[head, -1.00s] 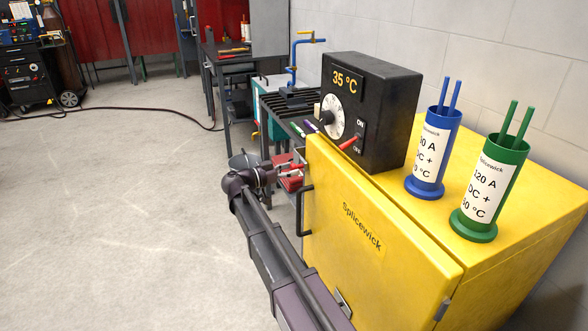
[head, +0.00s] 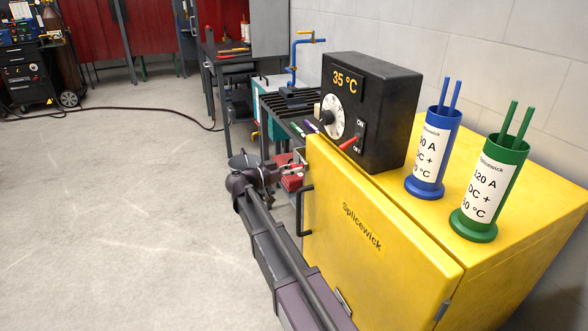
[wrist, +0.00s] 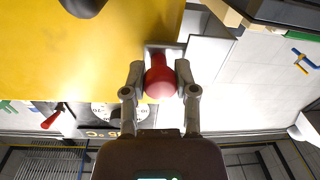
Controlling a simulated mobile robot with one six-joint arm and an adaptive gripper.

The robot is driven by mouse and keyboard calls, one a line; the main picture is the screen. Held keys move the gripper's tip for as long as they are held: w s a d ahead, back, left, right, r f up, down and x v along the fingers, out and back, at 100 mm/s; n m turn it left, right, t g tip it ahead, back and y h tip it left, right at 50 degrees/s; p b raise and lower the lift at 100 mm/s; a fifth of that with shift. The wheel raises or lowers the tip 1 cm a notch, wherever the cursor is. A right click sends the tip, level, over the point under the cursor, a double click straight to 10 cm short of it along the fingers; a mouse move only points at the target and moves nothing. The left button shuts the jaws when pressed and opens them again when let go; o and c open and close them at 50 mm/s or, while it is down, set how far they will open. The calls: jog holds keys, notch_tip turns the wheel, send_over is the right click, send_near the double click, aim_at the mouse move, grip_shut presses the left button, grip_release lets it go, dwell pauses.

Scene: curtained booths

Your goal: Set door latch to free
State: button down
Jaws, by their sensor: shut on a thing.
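The yellow cabinet door (head: 375,240), marked "Splicewick", looks closed, with a black handle (head: 306,210) on its face. In the wrist view the door (wrist: 70,50) fills the upper left. A round red latch knob (wrist: 160,84) sits on a grey bracket (wrist: 163,50) at the door's edge. My gripper (wrist: 160,70) has one finger on each side of the knob and is shut on it. In the head view my gripper (head: 288,171) is small at the door's far edge, and the latch's setting cannot be made out.
A black oven box (head: 375,120) reading 35 °C, with a dial and red switch, stands on the cabinet. A blue rod holder (head: 432,155) and a green one (head: 488,190) stand beside it. A dark workbench (head: 285,100) is beyond. The floor to the left is mostly clear.

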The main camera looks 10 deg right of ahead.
jog(key=s, duration=0.3)
jog(key=s+d, duration=0.1)
jog(key=s, duration=0.2)
jog(key=shift+s+d, duration=0.1)
jog(key=shift+d, duration=0.05)
jog(key=shift+c, duration=1.8)
grip_release()
jog(key=shift+s, duration=0.1)
jog(key=v, duration=1.2)
